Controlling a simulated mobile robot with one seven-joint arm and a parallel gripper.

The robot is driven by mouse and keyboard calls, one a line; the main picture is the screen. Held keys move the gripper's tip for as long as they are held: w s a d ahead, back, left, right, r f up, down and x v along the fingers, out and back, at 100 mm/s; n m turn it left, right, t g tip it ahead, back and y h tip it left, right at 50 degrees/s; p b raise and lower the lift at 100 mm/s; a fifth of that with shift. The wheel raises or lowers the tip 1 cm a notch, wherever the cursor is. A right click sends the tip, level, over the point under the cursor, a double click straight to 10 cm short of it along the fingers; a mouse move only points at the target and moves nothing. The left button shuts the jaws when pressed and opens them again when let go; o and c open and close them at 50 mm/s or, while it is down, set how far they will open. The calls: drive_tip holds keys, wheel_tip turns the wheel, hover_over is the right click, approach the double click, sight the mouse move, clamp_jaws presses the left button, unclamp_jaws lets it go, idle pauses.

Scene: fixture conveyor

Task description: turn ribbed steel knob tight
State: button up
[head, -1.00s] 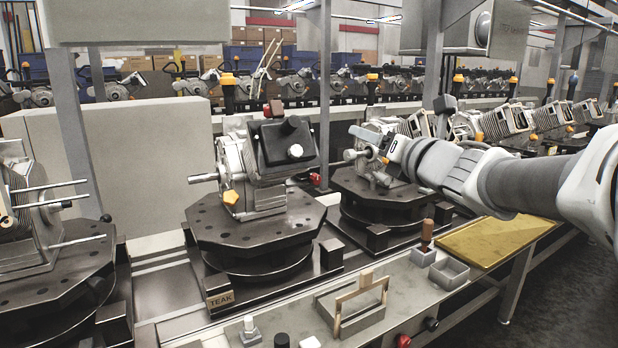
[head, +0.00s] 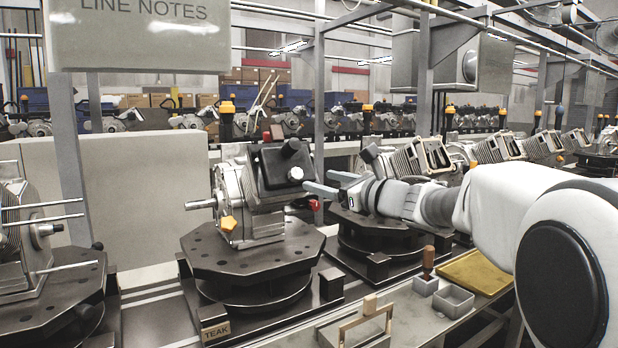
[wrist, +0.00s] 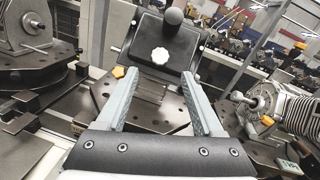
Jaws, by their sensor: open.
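A pale, ribbed-edged knob (head: 296,174), likely the steel one, sits on the front of a black box-shaped cover (head: 272,169) on a grey casting. In the wrist view the knob (wrist: 160,56) shows face-on with a scalloped rim, below a black round knob (wrist: 174,16). My gripper (head: 318,181) is open and empty, its fingers pointing left at the cover from just to the right of the knob. In the wrist view my gripper (wrist: 160,77) has its two fingers to the left and right of the knob's line, with the knob beyond the tips. No contact shows.
The casting stands on a dark octagonal turntable (head: 200,251) with a TEAK label (head: 215,332). A wooden-handled tray (head: 366,325) and grey bins (head: 453,301) stand in front.

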sight(298, 174)
drive_tip(key=x, duration=0.7)
drive_tip(key=shift+w+a, duration=0.2)
drive_tip(key=shift+w, duration=0.05)
clamp_jaws()
